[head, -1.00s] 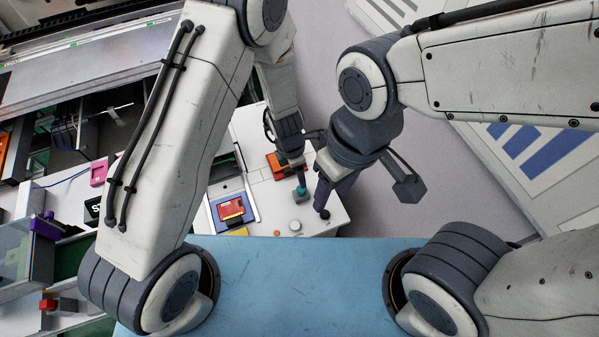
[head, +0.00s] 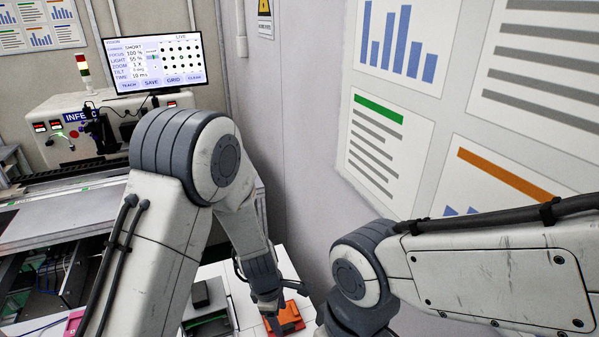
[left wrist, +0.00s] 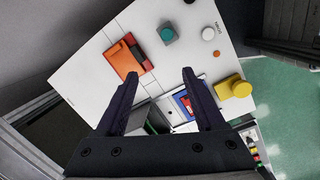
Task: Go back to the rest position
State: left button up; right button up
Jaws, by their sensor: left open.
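My left gripper (left wrist: 160,82) is open in the left wrist view, with its two dark fingers apart and nothing between them. It hangs above a white panel (left wrist: 95,83) bearing an orange block (left wrist: 126,58), a teal button (left wrist: 168,34) and a yellow knob (left wrist: 236,88). In the head view my left arm reaches down past an orange part (head: 284,319) at the bottom; its fingertips are hard to make out there. My right arm comes in from the right, and its gripper is below the picture edge.
A monitor (head: 154,62) stands on a machine (head: 62,125) at the left. A grey wall (head: 295,130) with chart posters (head: 400,45) rises behind my arms. Black and orange items sit on the white panel's top at the bottom.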

pick_arm(q)
jog(key=s+a+r+m+t+y, duration=0.1)
jog(key=s+a+r+m, duration=0.2)
jog(key=a+r+m, duration=0.5)
jog(key=s+a+r+m+t+y, duration=0.1)
jog(key=s+a+r+m, duration=0.4)
jog(key=m, duration=0.4)
jog(key=s+d+f+m+g+h+b, duration=0.1)
jog(key=s+d+f+m+g+b, duration=0.2)
jog(key=s+d+m+b, duration=0.4)
jog(key=s+d+f+b, duration=0.1)
jog(key=s+d+b, duration=0.3)
jog(key=s+d, duration=0.1)
jog(key=shift+s+d+f+b, duration=0.2)
jog(key=shift+d+f+b, duration=0.15)
jog(key=shift+d, duration=0.25)
